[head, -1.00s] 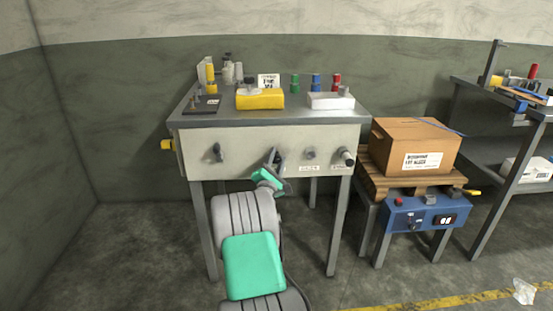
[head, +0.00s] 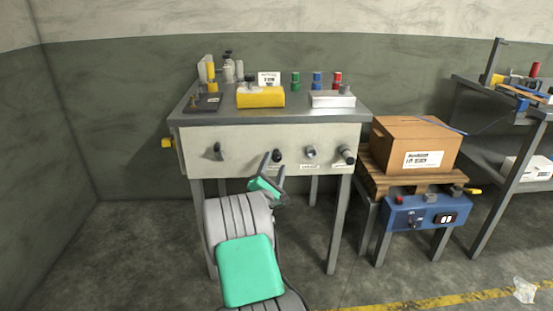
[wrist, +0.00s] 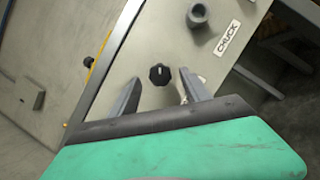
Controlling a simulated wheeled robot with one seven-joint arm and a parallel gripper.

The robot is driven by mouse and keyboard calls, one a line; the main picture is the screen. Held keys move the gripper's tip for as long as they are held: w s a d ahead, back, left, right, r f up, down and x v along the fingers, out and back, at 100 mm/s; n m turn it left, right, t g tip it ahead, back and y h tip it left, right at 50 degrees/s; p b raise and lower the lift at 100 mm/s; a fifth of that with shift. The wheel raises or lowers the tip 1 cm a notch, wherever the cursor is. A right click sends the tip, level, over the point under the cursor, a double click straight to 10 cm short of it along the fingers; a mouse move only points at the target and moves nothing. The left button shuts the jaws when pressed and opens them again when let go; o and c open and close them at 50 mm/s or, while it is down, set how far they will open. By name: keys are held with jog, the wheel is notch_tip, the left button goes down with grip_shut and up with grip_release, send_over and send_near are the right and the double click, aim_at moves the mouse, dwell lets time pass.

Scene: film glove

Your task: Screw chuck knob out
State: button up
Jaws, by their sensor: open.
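A grey round knob (head: 311,152) sits on the pale front panel of the bench. In the wrist view the label reading CHUCK (wrist: 228,37) is beside this grey knob (wrist: 197,13), at the top. A black fluted knob (head: 277,155) is to its left on the panel; it shows in the wrist view (wrist: 160,74) between and beyond the fingertips. My gripper (head: 273,165) is open and empty in front of the black knob, apart from the grey one. A second label by the black knob is mostly hidden by a finger.
The bench top (head: 215,115) carries several items. A carton (head: 415,145) on a pallet stands close at the right. The floor left of the bench is clear.

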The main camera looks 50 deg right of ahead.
jog(key=v, duration=0.3)
jog(key=shift+s+a, duration=0.1)
jog(key=shift+a, duration=0.05)
